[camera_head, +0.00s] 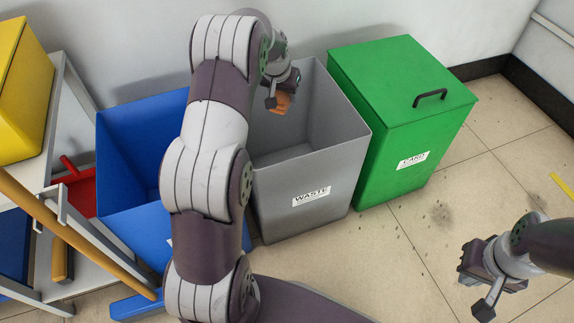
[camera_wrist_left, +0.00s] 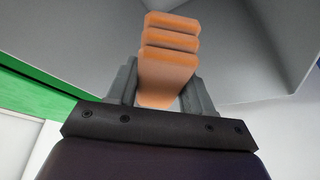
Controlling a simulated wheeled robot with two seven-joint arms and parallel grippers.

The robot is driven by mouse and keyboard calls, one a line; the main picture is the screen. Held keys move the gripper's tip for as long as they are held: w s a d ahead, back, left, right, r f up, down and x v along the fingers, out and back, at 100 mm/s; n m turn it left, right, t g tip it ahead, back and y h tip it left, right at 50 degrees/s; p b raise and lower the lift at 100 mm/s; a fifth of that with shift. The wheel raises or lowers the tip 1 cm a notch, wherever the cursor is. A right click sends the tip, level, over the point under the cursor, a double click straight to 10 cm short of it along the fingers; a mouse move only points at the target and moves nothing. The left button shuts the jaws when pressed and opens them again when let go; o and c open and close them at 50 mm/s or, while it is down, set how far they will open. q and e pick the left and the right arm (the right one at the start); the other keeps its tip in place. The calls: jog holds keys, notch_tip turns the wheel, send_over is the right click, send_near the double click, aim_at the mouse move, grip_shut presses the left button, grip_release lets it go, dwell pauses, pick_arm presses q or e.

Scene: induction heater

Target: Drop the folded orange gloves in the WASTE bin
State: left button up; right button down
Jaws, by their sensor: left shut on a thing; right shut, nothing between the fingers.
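The folded orange gloves (camera_head: 283,103) are held by my left gripper (camera_head: 277,99) over the open grey WASTE bin (camera_head: 312,215), near its back left part. In the left wrist view the orange gloves (camera_wrist_left: 168,72) sit between the two fingers, with the grey bin walls (camera_wrist_left: 235,50) behind. My left gripper is shut on them. My left arm hides the bin's left edge in the head view. My right gripper (camera_head: 476,288) is at the lower right, above the floor, shut and empty.
A green bin (camera_head: 385,140) with a closed lid and black handle stands right of the WASTE bin. An open blue bin (camera_head: 130,165) stands to its left. A cart (camera_head: 75,240) and yellow box (camera_head: 20,90) are at the far left. The floor at right is clear.

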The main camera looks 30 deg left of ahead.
pick_arm(q)
jog(key=shift+f, duration=0.55)
jog(key=shift+r, duration=0.1)
pick_arm(e)
jog(key=shift+f, duration=0.45)
pick_arm(q)
jog(key=o, duration=1.1)
jog(key=shift+o, duration=0.2)
jog(key=p+v, duration=0.6)
jog(key=v, duration=0.6)
jog(key=shift+r, duration=0.1)
jog(key=shift+s+r, duration=0.2)
pick_arm(e)
notch_tip(320, 180, up, 7)
jog(key=shift+f, duration=0.2)
